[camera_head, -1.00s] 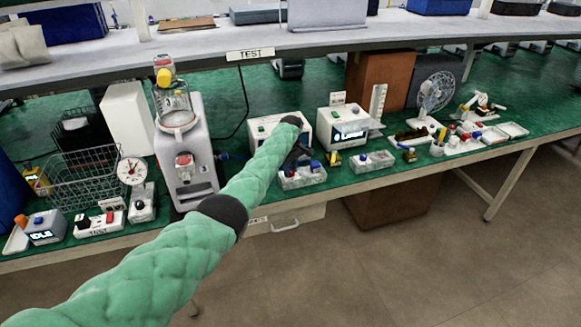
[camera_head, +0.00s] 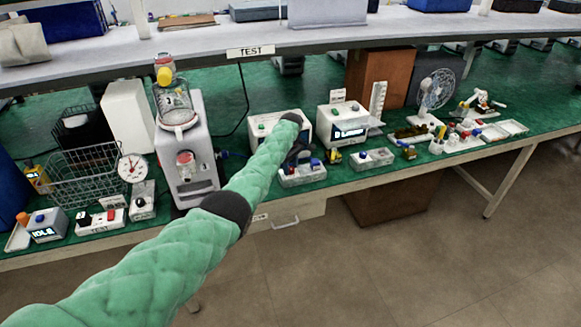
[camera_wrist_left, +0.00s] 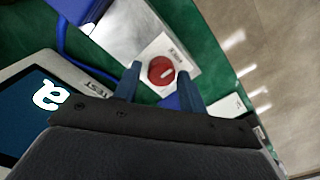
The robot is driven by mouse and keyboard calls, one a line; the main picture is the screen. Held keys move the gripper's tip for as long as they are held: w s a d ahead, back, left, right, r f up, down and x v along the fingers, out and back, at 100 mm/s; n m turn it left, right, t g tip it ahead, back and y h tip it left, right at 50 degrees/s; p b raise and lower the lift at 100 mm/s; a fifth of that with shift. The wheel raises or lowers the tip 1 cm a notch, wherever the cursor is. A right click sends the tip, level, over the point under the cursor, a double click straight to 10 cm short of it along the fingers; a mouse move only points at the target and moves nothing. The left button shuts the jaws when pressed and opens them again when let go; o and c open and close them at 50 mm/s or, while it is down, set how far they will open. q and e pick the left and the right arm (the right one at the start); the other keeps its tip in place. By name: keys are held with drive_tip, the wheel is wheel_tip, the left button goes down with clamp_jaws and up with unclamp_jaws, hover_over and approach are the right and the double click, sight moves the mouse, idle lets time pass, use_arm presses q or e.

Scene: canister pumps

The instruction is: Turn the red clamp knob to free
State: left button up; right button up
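The red clamp knob (camera_wrist_left: 161,70) shows in the left wrist view as a round red dial with a pale bar across it, on a white plate (camera_wrist_left: 128,32) with a small printed label. My left gripper (camera_wrist_left: 160,72) is open, with one dark finger on each side of the knob. I cannot tell whether the fingers touch it. In the head view, my green left arm reaches over the bench and my dark left gripper (camera_head: 297,156) is small there. I cannot pick out the knob in the head view. My right gripper is not in view.
A blue tube (camera_wrist_left: 65,38) and a screen (camera_wrist_left: 45,105) lie left of the knob in the wrist view. In the head view, the pump with its canister (camera_head: 176,110) stands left of my forearm. A parts tray (camera_head: 372,160) is to the right. A shelf runs above.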

sight(291, 168)
use_arm(q)
drive_tip(key=shift+o, duration=0.4)
drive_tip(key=shift+f, duration=0.1)
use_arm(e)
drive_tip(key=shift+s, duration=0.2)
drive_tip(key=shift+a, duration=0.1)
use_arm(q)
drive_tip(key=shift+r, duration=0.25)
wheel_tip(291, 168, up, 6)
drive_tip(key=shift+f+b, duration=0.15)
drive_tip(key=shift+b, duration=0.75)
drive_tip(key=shift+r, duration=0.8)
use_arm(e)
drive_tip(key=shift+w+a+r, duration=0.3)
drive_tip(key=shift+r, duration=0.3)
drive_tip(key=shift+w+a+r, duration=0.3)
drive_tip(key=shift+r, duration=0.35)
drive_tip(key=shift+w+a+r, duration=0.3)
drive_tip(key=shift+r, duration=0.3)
